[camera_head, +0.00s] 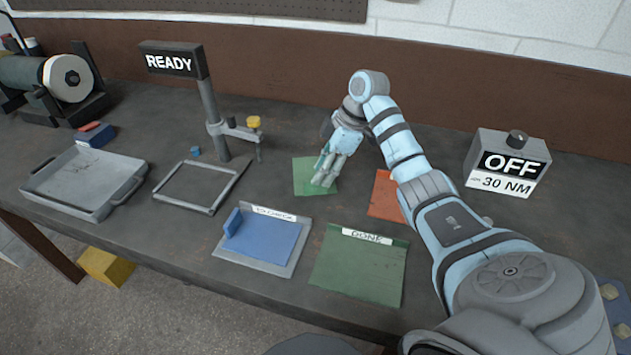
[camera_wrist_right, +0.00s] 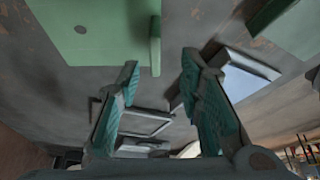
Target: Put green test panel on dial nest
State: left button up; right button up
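The green test panel (camera_head: 303,178) lies flat on the bench in the head view, partly hidden behind my right gripper (camera_head: 327,168). In the right wrist view the green panel (camera_wrist_right: 95,30) has a dark round spot and a raised tab (camera_wrist_right: 155,45) on its edge. My right gripper (camera_wrist_right: 160,60) is open, with empty space between its fingers; the tab shows just beyond their tips. A grey square frame (camera_head: 185,207), seemingly the dial nest, lies empty by the gauge stand (camera_head: 212,115); it also shows between the fingers (camera_wrist_right: 120,128). My left gripper is not in view.
A blue panel (camera_head: 265,240) with a tab sits in a labelled tray at the front. A green "DONE" mat (camera_head: 355,275) lies beside it. An orange panel (camera_head: 383,197) is by my right arm. A grey tray (camera_head: 75,200), "READY" sign (camera_head: 172,62) and "OFF" box (camera_head: 510,160) stand around.

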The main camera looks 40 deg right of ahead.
jog(key=x, duration=0.5)
jog(key=shift+w+d+f, duration=0.25)
jog(key=shift+w+f, duration=0.05)
jog(key=shift+w, duration=0.05)
jog(key=shift+f, duration=0.1)
jog(key=shift+s+r, duration=0.2)
jog(key=shift+s, duration=0.05)
jog(key=shift+c, duration=0.8)
jog(key=c, duration=0.3)
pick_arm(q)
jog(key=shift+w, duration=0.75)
pick_arm(e)
grip_shut()
jog(key=shift+w+r, duration=0.1)
